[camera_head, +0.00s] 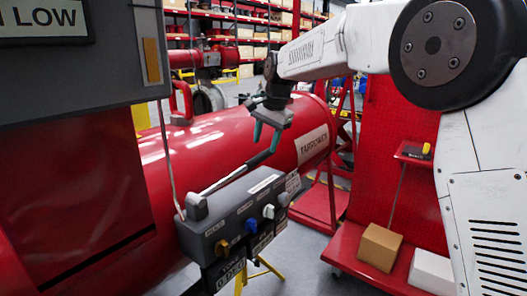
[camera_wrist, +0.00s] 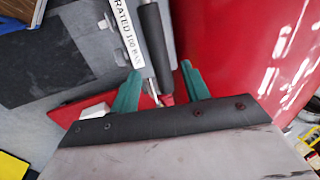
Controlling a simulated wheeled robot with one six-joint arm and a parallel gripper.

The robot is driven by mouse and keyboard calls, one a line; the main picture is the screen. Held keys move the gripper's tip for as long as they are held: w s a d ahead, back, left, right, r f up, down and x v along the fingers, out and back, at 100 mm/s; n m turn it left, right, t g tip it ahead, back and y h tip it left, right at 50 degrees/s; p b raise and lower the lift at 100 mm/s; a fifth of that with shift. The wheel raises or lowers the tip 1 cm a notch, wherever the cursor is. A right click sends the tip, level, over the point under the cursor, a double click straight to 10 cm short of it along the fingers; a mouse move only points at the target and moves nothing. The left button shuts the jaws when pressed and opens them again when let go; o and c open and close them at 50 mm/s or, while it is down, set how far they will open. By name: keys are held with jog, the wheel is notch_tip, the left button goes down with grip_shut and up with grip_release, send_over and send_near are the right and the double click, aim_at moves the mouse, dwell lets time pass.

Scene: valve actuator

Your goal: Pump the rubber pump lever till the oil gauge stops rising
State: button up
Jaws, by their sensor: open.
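The pump lever is a silver rod with a black rubber grip (camera_head: 259,159), rising to the right from a pivot on a grey control block (camera_head: 222,222). My gripper (camera_head: 266,138) is open at the lever's upper end, its teal fingers pointing down. In the wrist view the black grip (camera_wrist: 155,45) runs toward the gap between the fingers of my gripper (camera_wrist: 161,72), one on each side in the picture. I cannot tell whether either finger touches it. A grey panel (camera_head: 75,95) at upper left bears a vertical amber strip (camera_head: 152,61), perhaps the oil gauge.
A large red cylinder (camera_head: 220,145) lies behind the control block. The block has yellow, blue and white knobs (camera_head: 268,211) on its front. A red cart (camera_head: 350,243) at right holds a cardboard box (camera_head: 380,246) and a white box (camera_head: 431,270). Shelves stand behind.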

jog(key=shift+s+d+r, duration=0.15)
jog(key=shift+r, duration=0.55)
